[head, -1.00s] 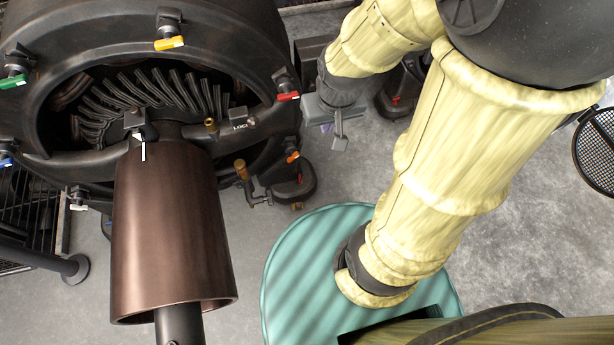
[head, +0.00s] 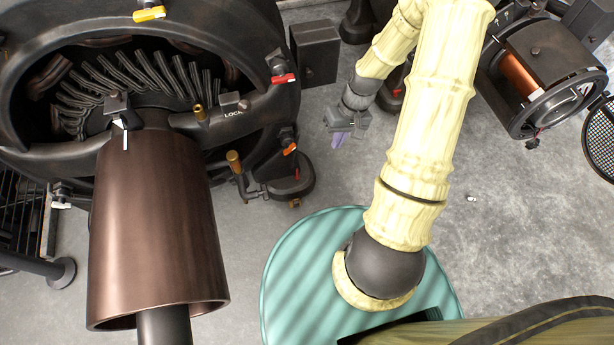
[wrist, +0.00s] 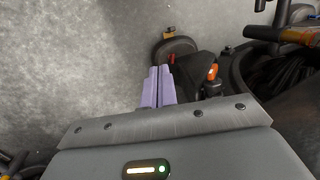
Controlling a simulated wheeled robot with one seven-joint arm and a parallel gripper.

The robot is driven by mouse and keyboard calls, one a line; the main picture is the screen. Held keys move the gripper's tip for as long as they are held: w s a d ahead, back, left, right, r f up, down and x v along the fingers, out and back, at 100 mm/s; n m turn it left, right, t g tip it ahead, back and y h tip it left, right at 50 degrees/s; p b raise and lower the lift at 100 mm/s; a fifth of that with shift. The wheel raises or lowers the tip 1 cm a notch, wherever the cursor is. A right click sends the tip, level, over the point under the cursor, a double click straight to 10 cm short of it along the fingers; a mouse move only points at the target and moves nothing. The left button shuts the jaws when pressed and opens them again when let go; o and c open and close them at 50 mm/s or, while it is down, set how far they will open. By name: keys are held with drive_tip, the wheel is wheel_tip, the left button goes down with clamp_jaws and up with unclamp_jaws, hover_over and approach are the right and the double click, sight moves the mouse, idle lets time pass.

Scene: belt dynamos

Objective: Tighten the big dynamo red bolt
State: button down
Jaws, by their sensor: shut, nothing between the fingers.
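The big dynamo (head: 260,40) fills the left of the head view, with a dark ring housing and a brown cylinder (head: 155,225) in front. Its red bolt (head: 284,78) sticks out at the right side of the ring.
A brass-topped lever (head: 235,162) and a foot of the dynamo (head: 290,180) lie below the ring. A smaller dynamo with a copper coil (head: 520,75) stands at the upper right. A dark box (head: 316,52) stands behind my gripper. The grey floor (head: 500,240) at right is open.

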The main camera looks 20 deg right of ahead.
drive_tip(key=w+d+f+m+t+y+b, duration=0.1)
drive_tip(key=w+d+f+t+y+b, duration=0.1)
drive_tip(key=f, duration=0.9)
drive_tip(key=w+d+f+m+t+y+b, duration=0.1)
drive_tip(key=f+y+b, duration=0.3)
drive_tip(key=f, duration=0.7)
drive_tip(key=shift+w+d+m+t, duration=0.4)
drive_tip(key=shift+d+m, duration=0.1)
drive_tip(key=shift+m, duration=0.2)
drive_tip(key=shift+f, duration=0.15)
drive_tip(key=b, duration=0.6)
approach(299, 176)
wheel_tip(299, 176, down, 3)
drive_tip(key=a+b, duration=0.1)
drive_tip(key=a, duration=0.2)
drive_tip(key=shift+w+a+f+b, duration=0.15)
drive_tip(key=shift+f+b, duration=0.2)
drive_tip(key=shift+b, duration=0.05)
drive_tip(key=shift+w+a+r, duration=0.15)
drive_tip(key=shift+a, duration=0.35)
drive_tip(key=shift+r, duration=0.1)
